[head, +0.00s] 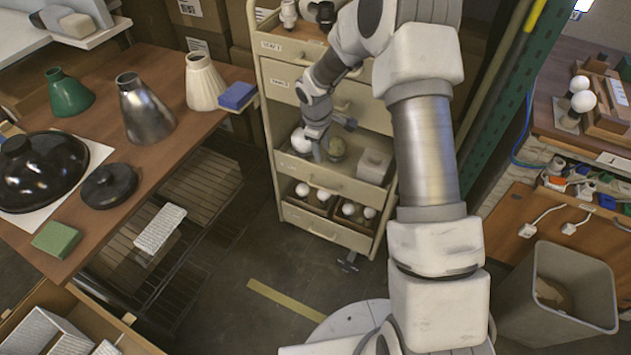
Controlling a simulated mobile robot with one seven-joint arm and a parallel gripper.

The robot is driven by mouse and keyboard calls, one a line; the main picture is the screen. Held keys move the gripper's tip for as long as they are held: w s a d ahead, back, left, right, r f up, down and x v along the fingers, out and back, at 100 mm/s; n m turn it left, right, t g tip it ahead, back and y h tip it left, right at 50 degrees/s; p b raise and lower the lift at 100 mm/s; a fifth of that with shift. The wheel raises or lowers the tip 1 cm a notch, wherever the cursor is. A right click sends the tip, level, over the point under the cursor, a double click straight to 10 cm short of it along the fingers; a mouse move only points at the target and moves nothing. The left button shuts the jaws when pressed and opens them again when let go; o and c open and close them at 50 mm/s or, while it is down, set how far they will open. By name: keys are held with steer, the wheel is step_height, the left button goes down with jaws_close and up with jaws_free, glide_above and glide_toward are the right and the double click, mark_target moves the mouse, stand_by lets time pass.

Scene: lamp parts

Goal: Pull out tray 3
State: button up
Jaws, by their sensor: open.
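A beige cart of stacked trays (262,100) stands in the middle of the head view. The upper two fronts carry small labels that are hard to read. The third tray from the top (330,183) shows its inside, with a white bulb (301,140), a greenish round part (335,147) and a pale box-like part (374,165). How far it is pulled out I cannot tell. My gripper (318,156) points down over this tray, between the bulb and the greenish part. It is open; whether its fingertips touch anything is unclear.
The bottom tray (318,226) holds several white bulbs. A wooden table (150,150) with lamp shades stands at left. A grey bin (560,300) stands at right, below a workbench (510,215). Floor in front of the cart is clear, with a yellow strip (285,303).

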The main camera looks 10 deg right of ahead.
step_height(320, 180, down, 4)
steer(key=w, duration=0.1)
steer(key=b, duration=0.4)
glide_toward(322, 184)
steer(key=s+f, duration=0.1)
steer(key=f, duration=0.1)
steer(key=s+f, duration=0.1)
steer(key=f, duration=0.1)
steer(key=shift+s+d, duration=0.1)
steer(key=shift+s, duration=0.3)
steer(key=shift+c, duration=0.2)
jaws_close()
stand_by(0.6)
